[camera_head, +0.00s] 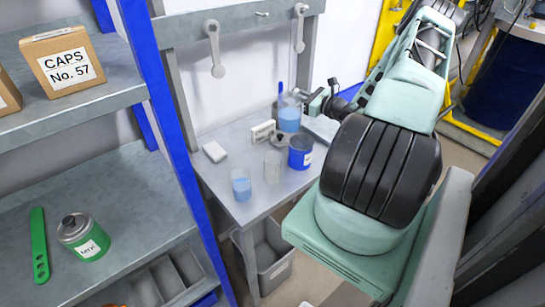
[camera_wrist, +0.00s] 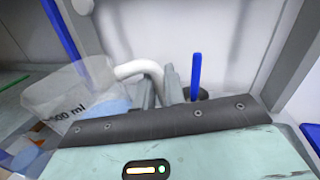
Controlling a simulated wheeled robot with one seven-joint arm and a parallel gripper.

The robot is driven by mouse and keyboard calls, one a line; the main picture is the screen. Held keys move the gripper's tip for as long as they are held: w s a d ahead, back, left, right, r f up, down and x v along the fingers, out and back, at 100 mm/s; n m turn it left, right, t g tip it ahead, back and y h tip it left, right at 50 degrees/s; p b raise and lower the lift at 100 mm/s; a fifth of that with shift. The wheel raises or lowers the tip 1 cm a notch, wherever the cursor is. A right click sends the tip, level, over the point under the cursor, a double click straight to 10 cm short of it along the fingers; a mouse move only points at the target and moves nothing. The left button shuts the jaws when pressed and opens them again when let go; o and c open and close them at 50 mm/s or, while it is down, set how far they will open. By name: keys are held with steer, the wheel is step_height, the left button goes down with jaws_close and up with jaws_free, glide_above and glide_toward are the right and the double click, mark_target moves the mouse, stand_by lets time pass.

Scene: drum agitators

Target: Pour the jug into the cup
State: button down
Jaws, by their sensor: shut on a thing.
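My gripper (camera_head: 316,102) is shut on the white handle (camera_wrist: 140,70) of the clear jug (camera_head: 289,114). The jug holds blue liquid and is at the back of the grey table; whether its base touches anything is unclear. In the wrist view the jug (camera_wrist: 72,95) is left of the fingers, with "500 ml" on its wall. Nearer on the table stand a clear cup (camera_head: 272,168) that looks empty, a clear cup with blue liquid (camera_head: 240,187), and a blue container with a white label (camera_head: 301,155). I cannot tell which one the task means.
A blue upright item (camera_wrist: 195,78) stands behind the jug. The blue shelf post (camera_head: 168,105) borders the table's left side.

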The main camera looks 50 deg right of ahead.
mark_target(292, 93)
steer(key=shift+s+a+r+n, duration=0.15)
steer(key=shift+a+r+n, duration=0.6)
steer(key=shift+r+n, duration=0.2)
steer(key=shift+s+a+r+n+t, duration=0.1)
steer(key=shift+a+r+n+t, duration=0.15)
steer(key=shift+a+n, duration=0.3)
steer(key=shift+s+a+r+n+t, duration=0.15)
steer(key=shift+a+r+n, duration=0.15)
steer(key=shift+a+n, duration=0.15)
steer(key=shift+s+a+r+n+y+b, duration=0.2)
steer(key=shift+a+n+b, duration=0.1)
steer(key=shift+a+n, duration=0.5)
steer(key=shift+s+a+r+n+y+b, duration=0.1)
steer(key=shift+a+r+n+y+b, duration=0.15)
steer(key=shift+a+n, duration=0.55)
steer(key=shift+s+a+n+t+y+b, duration=0.15)
steer(key=shift+a+n+b, duration=0.25)
steer(key=shift+n, duration=0.45)
steer(key=shift+s+a+n+t+y+b, duration=0.2)
steer(key=shift+n+b, duration=0.25)
steer(key=shift+n, duration=0.35)
steer(key=shift+a+n+y+b, duration=0.3)
steer(key=shift+a+n+b, duration=0.55)
steer(key=shift+n, duration=0.45)
stand_by(0.3)
